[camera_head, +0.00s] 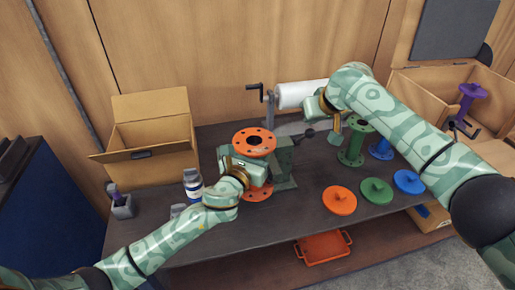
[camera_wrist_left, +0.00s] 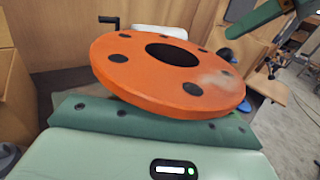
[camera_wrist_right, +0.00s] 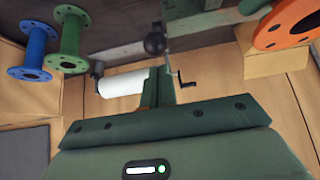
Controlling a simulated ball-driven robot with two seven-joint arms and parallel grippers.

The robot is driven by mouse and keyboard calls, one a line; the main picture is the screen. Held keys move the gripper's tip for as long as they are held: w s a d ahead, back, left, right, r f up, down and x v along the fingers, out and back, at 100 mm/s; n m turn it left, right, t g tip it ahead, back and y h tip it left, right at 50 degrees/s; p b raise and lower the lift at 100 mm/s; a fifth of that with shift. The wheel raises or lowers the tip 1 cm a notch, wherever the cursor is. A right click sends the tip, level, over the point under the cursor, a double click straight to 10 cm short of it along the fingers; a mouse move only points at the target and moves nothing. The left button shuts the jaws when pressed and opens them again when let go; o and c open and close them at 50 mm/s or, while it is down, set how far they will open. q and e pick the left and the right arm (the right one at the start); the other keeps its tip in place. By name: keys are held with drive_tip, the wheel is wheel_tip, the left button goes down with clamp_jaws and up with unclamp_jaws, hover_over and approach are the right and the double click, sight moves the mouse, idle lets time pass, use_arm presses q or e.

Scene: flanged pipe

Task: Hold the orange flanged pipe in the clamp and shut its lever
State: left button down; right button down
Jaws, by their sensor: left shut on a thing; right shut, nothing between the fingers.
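The orange flanged pipe (camera_head: 254,142) stands upright at the green clamp (camera_head: 283,168), its upper flange above the jaws and its lower flange (camera_head: 257,190) below. My left gripper (camera_head: 254,170) is shut on the pipe between the flanges. In the left wrist view the upper flange (camera_wrist_left: 170,75) hides the fingertips. The clamp's lever ends in a black ball knob (camera_head: 308,133), sticking out to the right. My right gripper (camera_head: 334,137) is shut and empty, just right of the knob. In the right wrist view the knob (camera_wrist_right: 155,43) lies just beyond the fingertips; contact is unclear.
Green (camera_head: 353,143) and blue (camera_head: 382,147) flanged pipes stand right of the clamp. Orange (camera_head: 339,200), green (camera_head: 376,191) and blue (camera_head: 408,181) discs lie in front. A white roll (camera_head: 300,93) is behind. A bottle (camera_head: 193,184) stands left. Open boxes (camera_head: 150,135) flank the table.

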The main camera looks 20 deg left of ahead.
drive_tip(key=shift+f, duration=0.1)
drive_tip(key=shift+s+f, duration=0.1)
drive_tip(key=shift+f, duration=0.25)
drive_tip(key=shift+d+f, duration=0.1)
